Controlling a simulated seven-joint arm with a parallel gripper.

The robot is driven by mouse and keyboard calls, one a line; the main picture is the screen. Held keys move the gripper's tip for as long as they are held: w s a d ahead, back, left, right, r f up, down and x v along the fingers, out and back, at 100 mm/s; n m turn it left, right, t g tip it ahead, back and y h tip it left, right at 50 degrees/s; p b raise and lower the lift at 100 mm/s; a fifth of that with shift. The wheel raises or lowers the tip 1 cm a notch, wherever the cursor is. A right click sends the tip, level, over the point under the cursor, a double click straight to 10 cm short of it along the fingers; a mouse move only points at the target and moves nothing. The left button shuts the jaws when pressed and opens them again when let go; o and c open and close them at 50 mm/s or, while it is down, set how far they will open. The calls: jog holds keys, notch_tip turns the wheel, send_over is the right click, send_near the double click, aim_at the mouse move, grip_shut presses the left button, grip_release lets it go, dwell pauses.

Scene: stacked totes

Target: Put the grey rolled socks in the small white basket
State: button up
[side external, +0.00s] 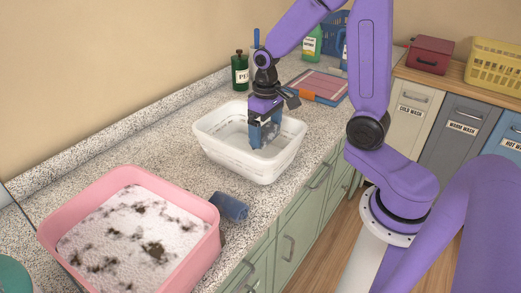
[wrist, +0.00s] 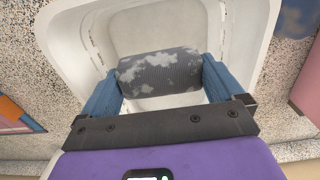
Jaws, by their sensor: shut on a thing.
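The small white basket (side external: 232,158) stands on the speckled counter in the side view. Its pale walls and floor surround my gripper in the wrist view (wrist: 60,32). My gripper (side external: 264,136) points down inside the basket's opening, with its blue fingers below rim level. In the wrist view my gripper (wrist: 160,73) is shut on the grey rolled socks (wrist: 158,72), a grey ribbed roll with whitish patches, one finger at each end. The roll is over the basket's interior; whether it touches the floor cannot be told. In the side view the fingers and basket mostly hide it.
A pink tub (side external: 205,250) with a white, dark-spotted filling stands at the front left. A dark blue roll (side external: 229,206) lies on the counter between tub and basket. A green bottle (side external: 240,72) and a pink-and-blue flat item (side external: 318,84) are behind the basket.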

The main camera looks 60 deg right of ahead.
jog(key=shift+f, duration=3.15)
jog(key=shift+f, duration=0.1)
jog(key=o, duration=0.6)
jog(key=shift+f, duration=0.1)
jog(key=shift+o, duration=0.4)
